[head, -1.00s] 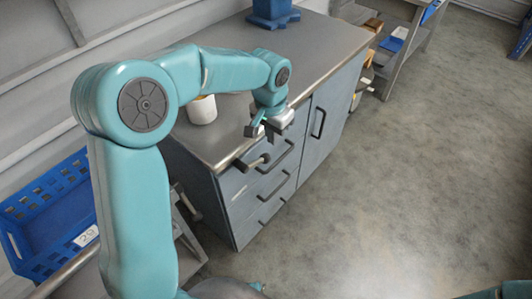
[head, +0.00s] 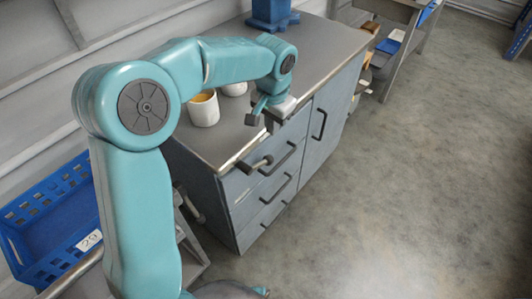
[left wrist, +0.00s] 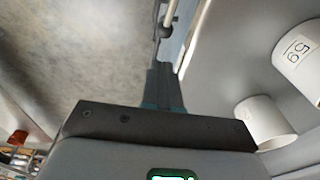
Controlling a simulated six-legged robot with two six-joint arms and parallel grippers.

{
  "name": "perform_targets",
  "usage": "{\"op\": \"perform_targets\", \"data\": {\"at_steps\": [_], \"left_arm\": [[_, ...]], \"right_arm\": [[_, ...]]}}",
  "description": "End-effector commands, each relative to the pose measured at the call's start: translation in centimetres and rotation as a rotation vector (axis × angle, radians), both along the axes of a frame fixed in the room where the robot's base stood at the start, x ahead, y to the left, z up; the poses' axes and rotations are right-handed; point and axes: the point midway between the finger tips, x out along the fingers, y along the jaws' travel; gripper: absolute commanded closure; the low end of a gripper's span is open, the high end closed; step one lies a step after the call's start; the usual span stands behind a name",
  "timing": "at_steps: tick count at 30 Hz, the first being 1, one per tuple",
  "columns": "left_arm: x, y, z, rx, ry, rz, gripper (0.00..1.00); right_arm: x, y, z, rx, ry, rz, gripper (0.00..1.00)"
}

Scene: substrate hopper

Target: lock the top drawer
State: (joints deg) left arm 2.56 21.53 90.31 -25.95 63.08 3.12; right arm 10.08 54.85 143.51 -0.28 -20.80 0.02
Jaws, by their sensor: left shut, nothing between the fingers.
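The grey cabinet's top drawer (head: 237,185) is the uppermost drawer front, with a dark bar handle (head: 281,159). It looks flush with the cabinet, though a small gap would be hard to see. My left gripper (head: 263,118) is shut and empty, above the counter's front edge, apart from the knob. My right gripper is out of view.
Two white cups stand on the counter (head: 322,55) behind my left gripper: a nearer one (head: 203,112) and another (head: 234,88). A blue stand (head: 272,12) is at the back. A blue crate (head: 55,215) is at left. The floor right of the cabinet is clear.

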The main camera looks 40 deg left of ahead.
Motion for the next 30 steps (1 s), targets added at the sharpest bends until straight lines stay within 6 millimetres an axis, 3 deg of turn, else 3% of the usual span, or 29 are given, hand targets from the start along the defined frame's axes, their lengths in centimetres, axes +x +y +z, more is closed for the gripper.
{"op": "perform_targets", "data": {"at_steps": [9, 15, 21, 30], "left_arm": [[0.5, 0.4, -7.1, 0.000, 0.004, -0.003, 1.00], [-0.3, 1.0, -10.0, -0.001, 0.002, -0.002, 1.00], [-0.9, 1.3, -11.3, -0.002, 0.000, -0.003, 1.00], [-0.9, 1.4, -11.4, -0.001, -0.001, -0.003, 1.00]], "right_arm": [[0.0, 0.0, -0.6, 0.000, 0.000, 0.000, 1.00], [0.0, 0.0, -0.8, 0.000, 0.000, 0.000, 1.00], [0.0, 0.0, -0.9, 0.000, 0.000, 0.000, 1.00], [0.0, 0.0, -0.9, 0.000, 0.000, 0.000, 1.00]]}}
